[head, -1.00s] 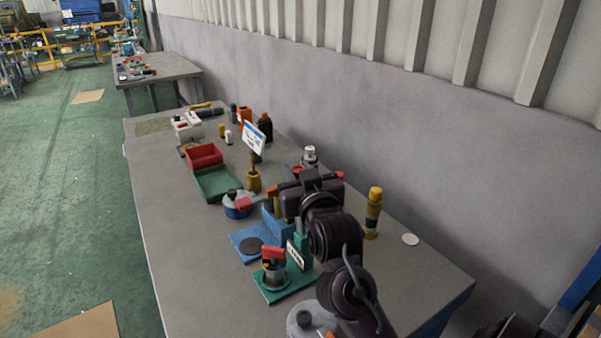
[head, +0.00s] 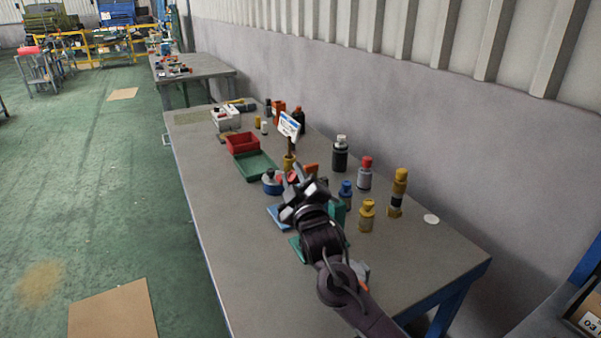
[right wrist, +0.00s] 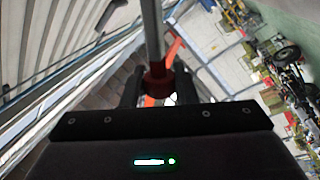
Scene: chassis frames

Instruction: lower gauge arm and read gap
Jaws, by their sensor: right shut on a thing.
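My right gripper (head: 296,184) is over the middle of the bench, and the arm hides much of what is under it. In the right wrist view the right gripper (right wrist: 157,90) is shut on a red collar (right wrist: 156,76) with a grey rod (right wrist: 152,30) running up from it. A green base plate (head: 296,247) and a green upright (head: 338,212) show beside my arm. Part of a blue base plate (head: 274,213) shows to the left. I cannot make out the gauge's reading or any gap. My left gripper does not show.
The bench (head: 205,190) holds a red bin (head: 242,142), a green tray (head: 256,166) and a white sign (head: 290,126) on a yellow stand. Several bottles, including a yellow one (head: 366,215), stand right of my arm. The bench's left side is clear.

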